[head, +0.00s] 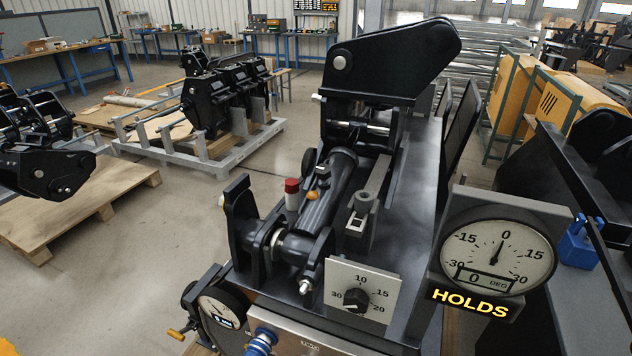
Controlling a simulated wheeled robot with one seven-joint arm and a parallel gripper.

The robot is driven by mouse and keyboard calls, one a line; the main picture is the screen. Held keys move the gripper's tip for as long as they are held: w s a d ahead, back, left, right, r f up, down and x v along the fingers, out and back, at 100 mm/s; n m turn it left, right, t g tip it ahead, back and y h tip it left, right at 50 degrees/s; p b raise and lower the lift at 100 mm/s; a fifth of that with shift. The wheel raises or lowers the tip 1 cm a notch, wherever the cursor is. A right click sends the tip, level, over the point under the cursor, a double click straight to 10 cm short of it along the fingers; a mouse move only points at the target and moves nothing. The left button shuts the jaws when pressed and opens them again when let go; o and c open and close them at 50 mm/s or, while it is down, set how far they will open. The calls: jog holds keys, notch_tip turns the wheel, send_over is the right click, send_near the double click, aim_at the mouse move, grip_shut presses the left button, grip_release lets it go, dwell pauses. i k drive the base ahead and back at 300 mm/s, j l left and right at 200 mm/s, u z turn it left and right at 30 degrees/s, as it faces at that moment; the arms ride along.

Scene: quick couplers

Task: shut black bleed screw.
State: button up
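No black bleed screw can be picked out for certain. A black cylinder (330,195) lies along the black coupler (400,200) in the middle of the head view. Small fittings sit around it: a white post with a red cap (292,186), an orange piece (313,195) and a silver fitting (305,286) at its near end. A black knob (356,300) sits on a light plate marked 10, 15, 20 and 30; its exact pointing is too small to tell. My gripper is not in view.
A round gauge (499,240) at right reads about 0, above a lit "HOLDS" sign (469,303). A smaller dial (219,312) and a blue fitting (262,342) are at the near edge. A blue padlock-like item (580,245) hangs at right. Open floor (150,250) lies left.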

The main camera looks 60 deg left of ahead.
aim_at(323, 171)
jog(key=u, duration=1.95)
